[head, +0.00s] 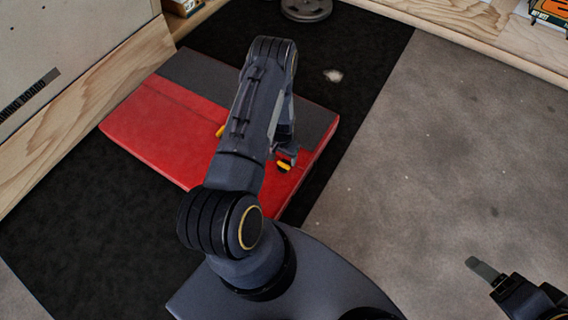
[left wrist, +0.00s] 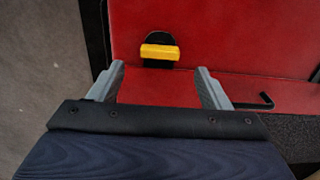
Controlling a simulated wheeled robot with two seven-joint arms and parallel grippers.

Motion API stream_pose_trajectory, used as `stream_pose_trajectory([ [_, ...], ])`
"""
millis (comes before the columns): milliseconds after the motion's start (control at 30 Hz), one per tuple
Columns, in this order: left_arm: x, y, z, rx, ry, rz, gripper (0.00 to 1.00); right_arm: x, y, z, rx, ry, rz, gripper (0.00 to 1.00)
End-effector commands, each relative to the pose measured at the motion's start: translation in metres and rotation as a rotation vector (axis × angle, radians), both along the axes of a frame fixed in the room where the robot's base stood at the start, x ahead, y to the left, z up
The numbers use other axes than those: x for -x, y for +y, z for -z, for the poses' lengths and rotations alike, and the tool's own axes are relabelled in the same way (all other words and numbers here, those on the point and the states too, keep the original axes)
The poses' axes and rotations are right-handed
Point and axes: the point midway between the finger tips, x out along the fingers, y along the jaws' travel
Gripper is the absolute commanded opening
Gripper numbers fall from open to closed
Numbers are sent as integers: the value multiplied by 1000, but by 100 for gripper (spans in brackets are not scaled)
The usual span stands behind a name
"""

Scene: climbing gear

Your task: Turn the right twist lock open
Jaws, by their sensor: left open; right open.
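A red pad with a dark grey band (head: 150,118) lies flat on the floor. The right twist lock (head: 284,167) is a yellow bar on a black base at the pad's right part. One yellow lock (left wrist: 160,52) also shows in the left wrist view, its bar lying crosswise, just beyond the gap between my fingertips. My left gripper (head: 284,150) is open and empty close to the right lock; its fingers (left wrist: 160,82) show apart in the left wrist view. Another yellow lock (head: 220,130) is partly hidden behind my left arm. My right gripper (head: 485,270) is far right, partly cut off.
A black mat (head: 370,80) lies under the pad, with grey floor (head: 450,150) to the right. A weight plate (head: 306,9) lies at the back. A wooden-edged panel (head: 75,115) borders the left. A black hook (left wrist: 267,101) shows near the right finger.

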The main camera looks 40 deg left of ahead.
Motion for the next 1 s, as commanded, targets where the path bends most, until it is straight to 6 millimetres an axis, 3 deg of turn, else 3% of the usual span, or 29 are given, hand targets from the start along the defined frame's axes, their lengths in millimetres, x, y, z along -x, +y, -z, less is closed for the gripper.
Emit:
stream_pose_trajectory([
  [100,1,-1,25,1,2,0,71,0,0,11,0,0,0,71],
  [300,0,0,48,1,0,-2,71,0,0,19,0,0,0,71],
  [667,0,0,54,2,1,-2,71,0,0,20,0,0,0,71],
  [1000,0,-1,54,2,1,-2,29,0,0,20,0,0,0,71],
])
